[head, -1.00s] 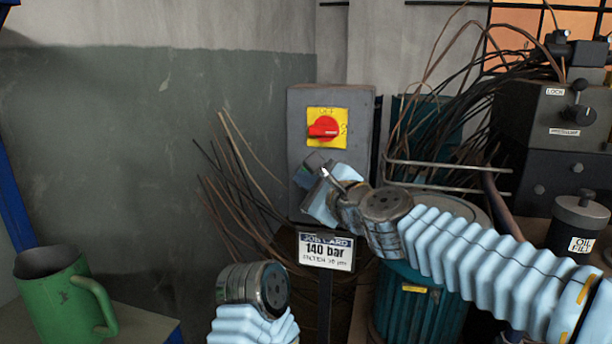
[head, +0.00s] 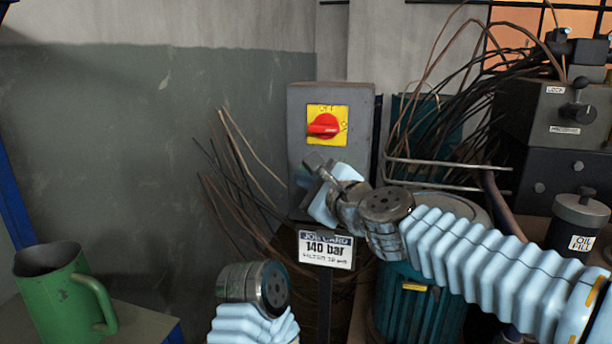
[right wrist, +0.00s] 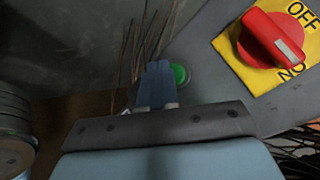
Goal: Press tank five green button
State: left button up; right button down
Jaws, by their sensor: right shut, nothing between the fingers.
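A grey switch box (head: 304,110) stands against the wall, with a red rotary switch (head: 323,126) on a yellow plate. The green button (right wrist: 180,73) shows in the right wrist view, low on the box's face and below the switch; the head view hides it behind my right gripper. My right gripper (head: 314,163) is shut and empty, in front of the lower part of the box. In the right wrist view its closed fingers (right wrist: 157,80) overlap the button's left edge. I cannot tell whether they touch it. My left arm shows at the bottom, but its gripper does not.
A job card (head: 325,249) reading 140 bar stands below the box. A teal tank (head: 405,308) and tangled cables (head: 440,80) are at right. A green jug (head: 55,290) stands at lower left.

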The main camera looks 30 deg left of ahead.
jog(key=shift+s, duration=0.25)
jog(key=shift+s, duration=0.1)
jog(key=s, duration=0.2)
jog(key=s+d+b, duration=0.1)
jog(key=s, duration=0.1)
jog(key=shift+s+d, duration=0.1)
jog(key=shift+s, duration=0.3)
dwell(0.7)
